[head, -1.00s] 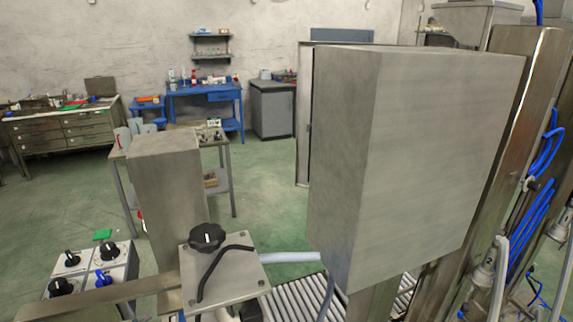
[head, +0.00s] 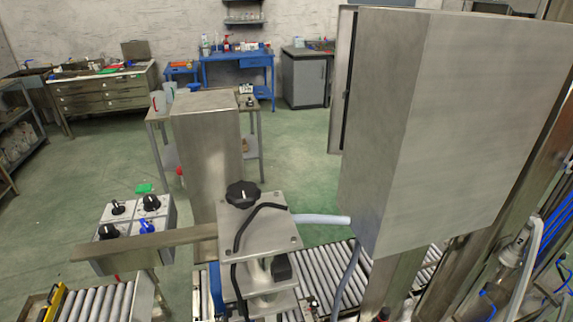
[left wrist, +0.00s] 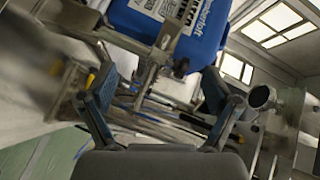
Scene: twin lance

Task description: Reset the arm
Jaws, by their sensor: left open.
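My left gripper (left wrist: 158,88) shows in the left wrist view, with its two dark fingers spread apart. Nothing sits between the fingertips. A blue container (left wrist: 170,25) with a white label is beyond the fingers, at the top of that view. Metal bars stand in front of it. I cannot tell how far it is from the fingers. Neither gripper shows in the head view, and my right gripper is in no view.
A large grey metal box (head: 455,130) fills the right of the head view. A machine with a black knob (head: 242,193) stands at the centre, over roller conveyors (head: 325,275). A control box (head: 135,220) is at the left. Open green floor lies behind.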

